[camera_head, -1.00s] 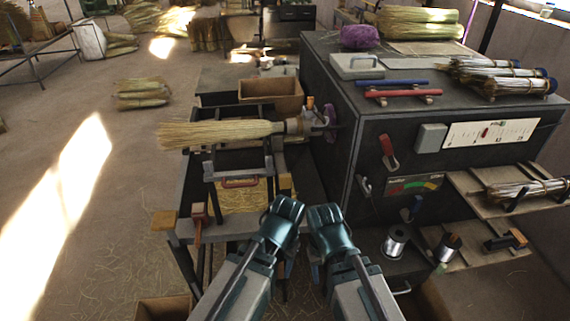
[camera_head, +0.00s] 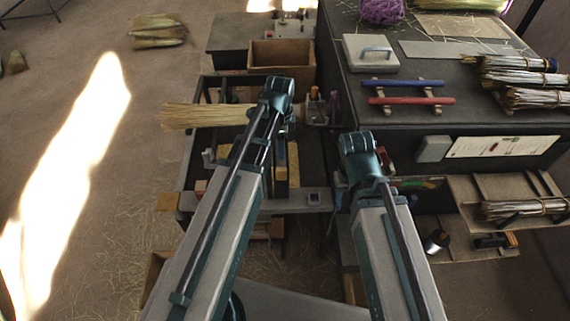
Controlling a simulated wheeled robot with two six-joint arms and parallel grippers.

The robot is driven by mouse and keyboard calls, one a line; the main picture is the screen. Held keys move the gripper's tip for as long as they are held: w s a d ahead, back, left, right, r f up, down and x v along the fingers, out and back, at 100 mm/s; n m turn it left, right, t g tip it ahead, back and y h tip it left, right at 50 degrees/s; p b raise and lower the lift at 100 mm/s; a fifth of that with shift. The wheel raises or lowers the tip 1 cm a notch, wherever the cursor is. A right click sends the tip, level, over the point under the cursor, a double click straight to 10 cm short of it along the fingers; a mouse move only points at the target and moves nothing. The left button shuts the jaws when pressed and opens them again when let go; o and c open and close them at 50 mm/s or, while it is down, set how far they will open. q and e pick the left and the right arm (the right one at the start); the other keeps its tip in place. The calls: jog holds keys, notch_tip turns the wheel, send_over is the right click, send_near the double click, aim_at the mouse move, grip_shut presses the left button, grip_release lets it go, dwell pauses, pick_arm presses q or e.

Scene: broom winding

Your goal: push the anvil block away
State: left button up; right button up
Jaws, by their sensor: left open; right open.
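No block on the bench (camera_head: 255,205) can be told for certain as the anvil block. A dark and yellow upright piece (camera_head: 281,172) stands just below my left gripper (camera_head: 284,125); contact cannot be told. The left gripper is open over the bench, beside the straw broom head (camera_head: 205,115), and its arm hides part of the bench. My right gripper (camera_head: 347,172) is open by the front of the dark cabinet, right of the bench. The fingers of both are largely hidden behind the wrists.
The dark cabinet (camera_head: 420,105) stands to the right, with red (camera_head: 412,100) and blue (camera_head: 402,83) bars on top. An open cardboard box (camera_head: 280,57) is behind the bench. Straw bundles (camera_head: 520,75) lie at the cabinet's right. Floor to the left is mostly clear.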

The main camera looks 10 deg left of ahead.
aim_at(281, 169)
pick_arm(q)
jog(key=shift+f, duration=0.1)
notch_tip(281, 169, down, 14)
jog(key=b, duration=1.4)
jog(key=shift+r, duration=0.2)
grip_shut()
dwell(0.5)
